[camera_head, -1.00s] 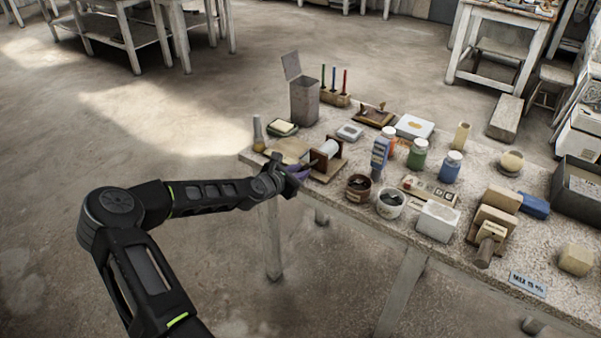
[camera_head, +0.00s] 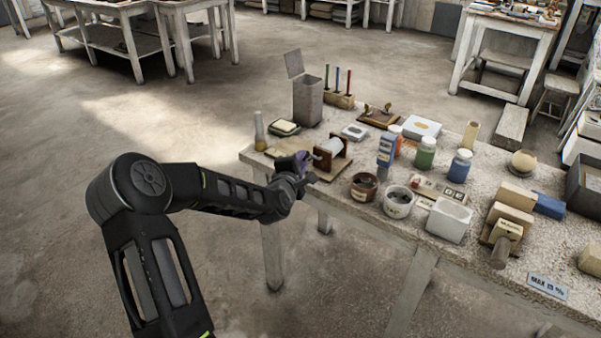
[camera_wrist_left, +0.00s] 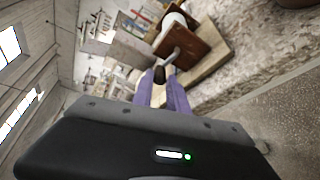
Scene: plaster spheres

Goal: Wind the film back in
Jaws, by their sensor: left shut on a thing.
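A film winder stands at the near left corner of the table, with a white roll (camera_head: 328,147) between two brown wooden end plates (camera_head: 341,158). In the left wrist view its roll (camera_wrist_left: 174,20) and near end plate (camera_wrist_left: 192,48) show, with a metal crank (camera_wrist_left: 176,54) coming out of the plate. My left gripper (camera_head: 303,163) is beside the winder, its purple fingers shut on the dark crank handle (camera_wrist_left: 160,74). The fingers hide part of the handle. I cannot make out a loose strip of film. My right gripper is in neither view.
A tall grey bin (camera_head: 307,101) with a raised lid stands behind the winder. A brown pot (camera_head: 364,187), a white tub (camera_head: 398,202) and a blue-labelled bottle (camera_head: 386,150) stand to its right. A small flask (camera_head: 259,131) is at the left edge. The floor left of the table is clear.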

